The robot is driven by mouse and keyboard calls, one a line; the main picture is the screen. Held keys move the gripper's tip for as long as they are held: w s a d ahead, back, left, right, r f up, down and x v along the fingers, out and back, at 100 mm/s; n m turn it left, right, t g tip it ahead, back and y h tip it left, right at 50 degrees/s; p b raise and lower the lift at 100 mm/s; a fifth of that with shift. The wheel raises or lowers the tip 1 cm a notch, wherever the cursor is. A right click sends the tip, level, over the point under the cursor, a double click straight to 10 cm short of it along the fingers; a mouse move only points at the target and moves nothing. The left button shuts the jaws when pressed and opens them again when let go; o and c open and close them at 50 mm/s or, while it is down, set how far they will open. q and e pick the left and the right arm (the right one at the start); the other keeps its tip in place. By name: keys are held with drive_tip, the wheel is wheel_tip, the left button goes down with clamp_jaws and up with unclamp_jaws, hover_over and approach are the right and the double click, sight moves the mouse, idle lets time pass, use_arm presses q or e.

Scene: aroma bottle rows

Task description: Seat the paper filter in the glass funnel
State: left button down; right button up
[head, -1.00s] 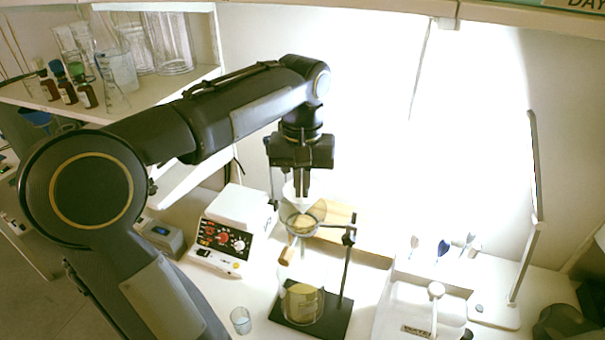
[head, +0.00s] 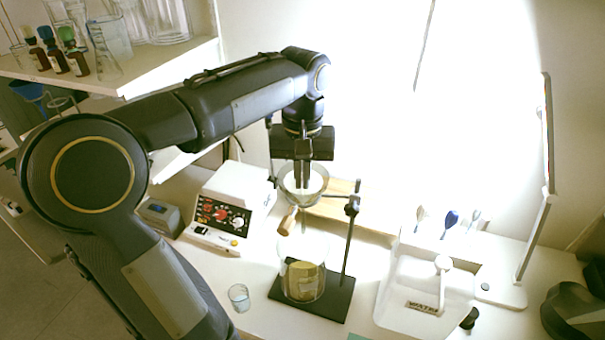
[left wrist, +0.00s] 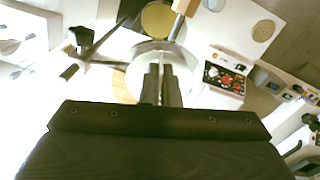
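The white paper filter (head: 316,181) sits inside the glass funnel (head: 285,188), below the funnel's rim. The funnel rests in a ring on a dark stand (head: 348,240), above a glass beaker with yellowish contents (head: 303,283). My left gripper (head: 302,186) points down into the funnel, its narrow fingers close together on the filter. In the left wrist view the fingers (left wrist: 161,72) reach over the funnel, with the pale filter (left wrist: 146,66) around their tips. How fully the filter touches the funnel wall cannot be told. My right gripper is not in view.
A white hotplate-like device with knobs (head: 222,221) stands left of the stand. A small glass (head: 239,297) is in front. A shelf with bottles and glassware (head: 110,80) is at upper left.

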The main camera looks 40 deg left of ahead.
use_arm(q)
drive_tip(key=c, duration=1.6)
unclamp_jaws()
drive_tip(key=shift+r, duration=0.15)
wheel_tip(320, 180, up, 8)
drive_tip(key=shift+f, duration=0.25)
drive_tip(key=s+d+f+m+t+h, duration=0.2)
drive_tip(key=s+d+f, duration=0.3)
drive_tip(key=s+f, duration=0.2)
drive_tip(key=s+d+f+m+t+h, duration=0.1)
drive_tip(key=s+d+f+m+t, duration=0.2)
drive_tip(key=s+d+f, duration=0.3)
wheel_tip(320, 180, down, 3)
drive_tip(key=shift+s+d+f+t+h, duration=0.1)
drive_tip(key=shift+s+d+t+h, duration=0.2)
drive_tip(key=shift+s, duration=0.35)
